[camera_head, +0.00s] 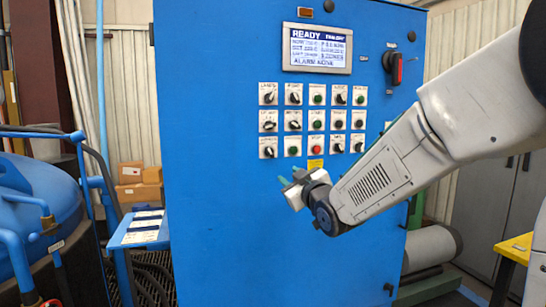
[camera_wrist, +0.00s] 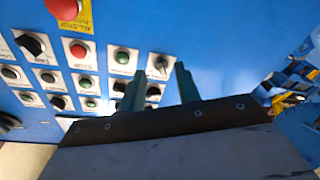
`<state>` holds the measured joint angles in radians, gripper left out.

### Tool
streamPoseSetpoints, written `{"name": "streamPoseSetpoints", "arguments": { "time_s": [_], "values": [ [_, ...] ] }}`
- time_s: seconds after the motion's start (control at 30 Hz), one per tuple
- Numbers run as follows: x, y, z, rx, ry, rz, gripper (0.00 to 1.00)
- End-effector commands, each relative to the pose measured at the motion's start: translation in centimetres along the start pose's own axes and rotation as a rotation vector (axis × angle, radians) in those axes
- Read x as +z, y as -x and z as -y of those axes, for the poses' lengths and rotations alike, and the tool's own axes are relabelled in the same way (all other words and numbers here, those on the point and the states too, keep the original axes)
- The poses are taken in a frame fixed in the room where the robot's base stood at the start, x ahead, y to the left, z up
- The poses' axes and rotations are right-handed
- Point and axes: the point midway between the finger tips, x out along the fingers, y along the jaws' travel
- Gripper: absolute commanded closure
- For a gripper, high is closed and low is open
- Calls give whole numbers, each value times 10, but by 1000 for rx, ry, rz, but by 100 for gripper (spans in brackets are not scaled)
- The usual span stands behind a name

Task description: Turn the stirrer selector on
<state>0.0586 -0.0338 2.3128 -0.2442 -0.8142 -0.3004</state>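The blue control cabinet (camera_head: 225,215) carries a grid of selectors and buttons. The labels are too small to read, so I cannot tell which is the stirrer selector. Black selectors include one at the left end of the bottom row (camera_head: 268,152) and one above it (camera_head: 268,125). My gripper (camera_head: 288,180) is in front of the panel, just below the bottom row, with nothing between its green fingers. In the wrist view my gripper (camera_wrist: 162,72) has its fingers apart. The bottom-row end selector (camera_wrist: 155,63) appears between and beyond the fingertips; contact cannot be made out.
A red stop button (camera_wrist: 78,50) and a red mushroom button on a yellow plate (camera_wrist: 62,8) are close by. A lit display (camera_head: 317,48) and a red-handled rotary switch (camera_head: 396,68) are higher up. A blue side table (camera_head: 140,232) stands left of the cabinet.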

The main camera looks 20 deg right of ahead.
Motion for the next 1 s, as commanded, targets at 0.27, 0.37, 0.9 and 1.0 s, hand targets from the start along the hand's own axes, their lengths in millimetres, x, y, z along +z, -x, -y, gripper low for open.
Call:
{"name": "streamPoseSetpoints", "arguments": {
  "time_s": [0.27, 0.37, 0.9, 1.0],
  "values": [
    [-16, -19, -1, 47, 52, -241, 67],
    [-19, -26, -1, 51, 56, -259, 67],
    [-37, -92, -4, 51, 54, -258, 67],
    [-38, -94, -4, 51, 54, -257, 67]
  ]
}}
